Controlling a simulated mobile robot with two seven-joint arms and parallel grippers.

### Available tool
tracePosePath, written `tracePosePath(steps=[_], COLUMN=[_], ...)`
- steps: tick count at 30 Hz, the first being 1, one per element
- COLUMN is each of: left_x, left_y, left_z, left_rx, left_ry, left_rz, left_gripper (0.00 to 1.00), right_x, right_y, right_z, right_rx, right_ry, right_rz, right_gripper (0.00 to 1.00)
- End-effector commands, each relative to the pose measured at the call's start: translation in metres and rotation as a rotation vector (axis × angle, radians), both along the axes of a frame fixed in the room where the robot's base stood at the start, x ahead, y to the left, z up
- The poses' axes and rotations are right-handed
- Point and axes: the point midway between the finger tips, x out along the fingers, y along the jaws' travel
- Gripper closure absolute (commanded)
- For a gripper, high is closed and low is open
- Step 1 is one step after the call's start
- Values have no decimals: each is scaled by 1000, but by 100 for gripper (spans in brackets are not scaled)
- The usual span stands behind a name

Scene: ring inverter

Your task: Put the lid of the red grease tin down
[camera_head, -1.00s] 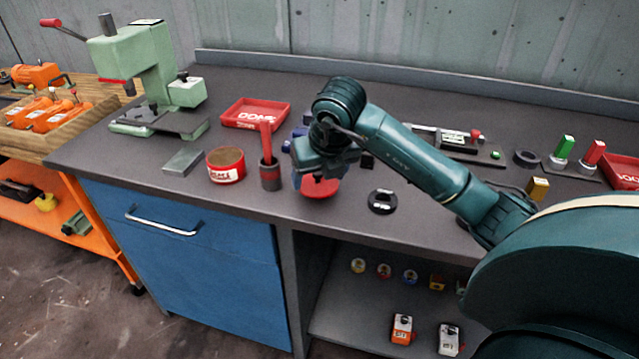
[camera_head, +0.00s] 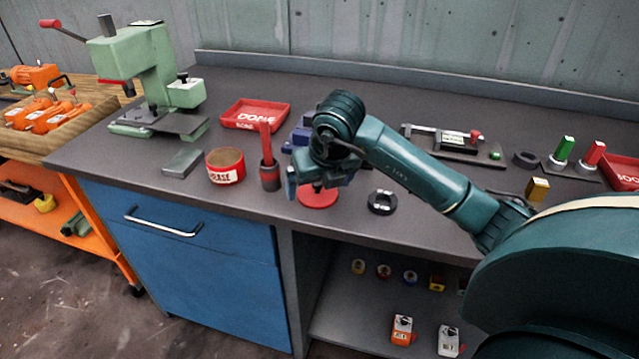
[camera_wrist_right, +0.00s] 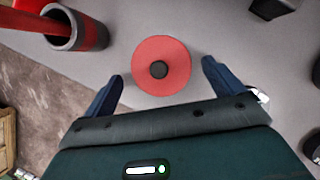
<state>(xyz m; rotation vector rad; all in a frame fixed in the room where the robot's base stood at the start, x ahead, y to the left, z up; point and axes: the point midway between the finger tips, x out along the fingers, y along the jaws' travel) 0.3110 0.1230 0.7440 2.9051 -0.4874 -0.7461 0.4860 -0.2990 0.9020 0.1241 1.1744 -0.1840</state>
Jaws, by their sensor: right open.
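The red lid (camera_head: 318,196) lies flat on the bench near its front edge. In the right wrist view the lid (camera_wrist_right: 161,66) is a red disc with a dark round knob in its middle. My right gripper (camera_wrist_right: 162,85) is open, its two blue fingers apart on either side of the lid and not touching it. In the head view the right gripper (camera_head: 312,188) is just above the lid and hides part of it. The red grease tin (camera_head: 226,166) stands without a lid to the left. My left gripper is not in view.
A dark cup with a red-handled tool (camera_head: 269,172) stands between the tin and the lid. A black ring (camera_head: 382,202) lies right of the lid. A red tray (camera_head: 255,115) and a blue object (camera_head: 298,138) are behind. The bench's front edge is close to the lid.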

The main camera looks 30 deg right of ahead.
Motion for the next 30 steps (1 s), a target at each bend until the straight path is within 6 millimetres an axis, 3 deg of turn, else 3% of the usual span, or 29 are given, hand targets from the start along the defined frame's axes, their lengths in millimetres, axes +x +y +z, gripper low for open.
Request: tracePosePath(steps=[12, 18, 26, 29, 30], left_x=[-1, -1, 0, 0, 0], left_y=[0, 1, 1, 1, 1], left_z=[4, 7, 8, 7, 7], left_rx=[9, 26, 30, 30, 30], left_ry=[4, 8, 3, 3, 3], left_rz=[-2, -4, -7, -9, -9], left_gripper=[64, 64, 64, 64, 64], right_x=[-29, -40, -44, -49, -55], right_y=[6, 8, 14, 44, 66], right_z=[77, 102, 102, 82, 70], right_rx=[-1, -3, 16, 117, 197], right_ry=[-7, -4, 9, 50, 76], right_rz=[0, -1, 20, 130, 203], right_gripper=[7, 7, 7, 7, 7])
